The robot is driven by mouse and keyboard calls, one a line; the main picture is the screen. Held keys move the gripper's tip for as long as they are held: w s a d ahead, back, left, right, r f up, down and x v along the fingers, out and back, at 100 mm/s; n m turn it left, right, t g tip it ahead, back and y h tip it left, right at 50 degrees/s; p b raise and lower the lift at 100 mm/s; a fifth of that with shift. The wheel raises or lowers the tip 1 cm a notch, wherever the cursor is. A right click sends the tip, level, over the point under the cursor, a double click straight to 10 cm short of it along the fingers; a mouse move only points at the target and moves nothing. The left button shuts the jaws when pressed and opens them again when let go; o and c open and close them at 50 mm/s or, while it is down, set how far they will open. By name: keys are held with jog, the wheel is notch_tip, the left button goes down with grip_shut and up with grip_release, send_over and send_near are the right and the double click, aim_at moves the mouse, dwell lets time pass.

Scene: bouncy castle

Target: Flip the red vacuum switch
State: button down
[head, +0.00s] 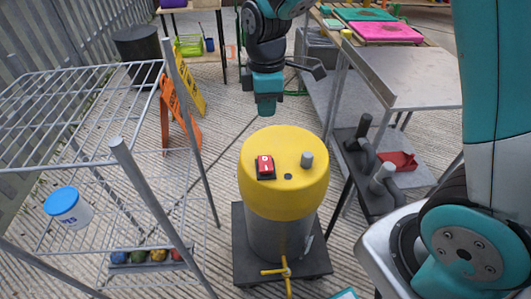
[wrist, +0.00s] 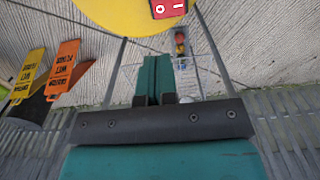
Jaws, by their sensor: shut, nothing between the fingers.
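The vacuum has a yellow domed top (head: 300,190) over a grey cylinder body (head: 270,238) and stands on a dark square base. The red switch (head: 265,167), marked 0 and I, sits on the left part of the yellow top, with a grey knob and a dark hole to its right. My gripper (head: 267,108) hangs above and behind the vacuum, apart from it, shut and empty. In the wrist view, the shut fingers (wrist: 153,70) are below the yellow top (wrist: 115,15). The switch (wrist: 167,8) is partly cut off at the top edge there.
A wire shelf (head: 90,75) stands on the left with a blue-lidded tub (head: 68,206) and a tray of coloured balls (head: 150,258). Orange and yellow warning signs (head: 180,115) stand behind. A metal table (head: 400,80) is at right, with dark pipes on the shelf below.

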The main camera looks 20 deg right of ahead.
aim_at(266, 158)
notch_tip(266, 158, down, 14)
jog(key=shift+b, duration=0.45)
dwell(0.4)
